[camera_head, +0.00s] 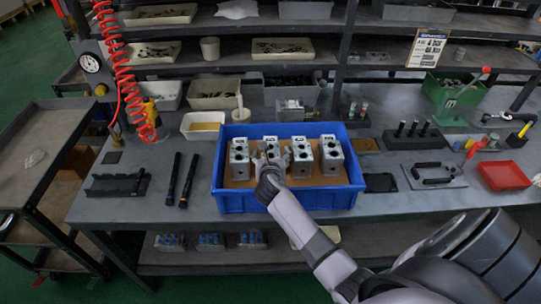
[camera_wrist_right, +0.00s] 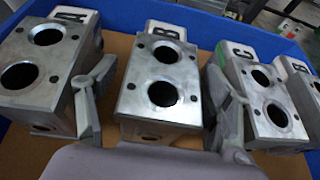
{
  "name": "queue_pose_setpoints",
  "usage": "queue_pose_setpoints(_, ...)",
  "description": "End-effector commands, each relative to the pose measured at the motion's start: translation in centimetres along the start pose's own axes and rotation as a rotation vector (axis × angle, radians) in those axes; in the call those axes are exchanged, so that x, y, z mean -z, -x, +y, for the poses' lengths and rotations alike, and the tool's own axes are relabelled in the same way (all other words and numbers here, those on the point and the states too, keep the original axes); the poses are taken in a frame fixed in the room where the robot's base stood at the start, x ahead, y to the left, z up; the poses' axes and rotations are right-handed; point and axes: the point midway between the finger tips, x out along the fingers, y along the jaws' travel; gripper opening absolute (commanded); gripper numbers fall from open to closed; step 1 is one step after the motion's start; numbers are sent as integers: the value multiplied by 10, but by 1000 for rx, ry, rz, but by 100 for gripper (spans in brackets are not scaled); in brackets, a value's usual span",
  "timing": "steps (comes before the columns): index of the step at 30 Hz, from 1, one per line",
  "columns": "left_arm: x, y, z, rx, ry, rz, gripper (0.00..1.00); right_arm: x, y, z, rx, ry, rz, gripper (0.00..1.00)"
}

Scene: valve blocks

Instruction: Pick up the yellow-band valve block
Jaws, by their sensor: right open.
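Several grey metal valve blocks stand in a row inside a blue bin (camera_head: 236,203) on the bench. In the right wrist view they are a block labelled A (camera_wrist_right: 40,62), a block labelled B (camera_wrist_right: 160,85), a block labelled C (camera_wrist_right: 262,100) and, at the right edge, another B block (camera_wrist_right: 304,88). The C block has a green mark on its side. I cannot make out a yellow band on any block. My right gripper (camera_head: 270,166) is open at the second block from the left. In the wrist view its fingers (camera_wrist_right: 160,78) are on either side of the middle B block.
The bin's cardboard floor (camera_wrist_right: 120,45) shows around the blocks. Two black rods (camera_head: 181,180) lie left of the bin. A black pad (camera_head: 380,182) and a red tray (camera_head: 503,176) lie to the right. A shelf with bins stands behind.

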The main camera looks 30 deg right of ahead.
Motion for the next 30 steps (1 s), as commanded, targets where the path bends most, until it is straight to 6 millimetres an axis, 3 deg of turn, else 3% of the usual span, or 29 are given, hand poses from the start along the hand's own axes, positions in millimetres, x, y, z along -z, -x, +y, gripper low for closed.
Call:
queue_pose_setpoints(3,0,0,0,0,1,0,40,1,-10,0,0,-1,1,73)
queue_pose_setpoints(11,0,0,0,0,2,0,40,1,-12,0,-1,-1,2,73)
queue_pose_setpoints(30,0,0,0,0,3,0,40,1,-12,0,-1,0,1,31)
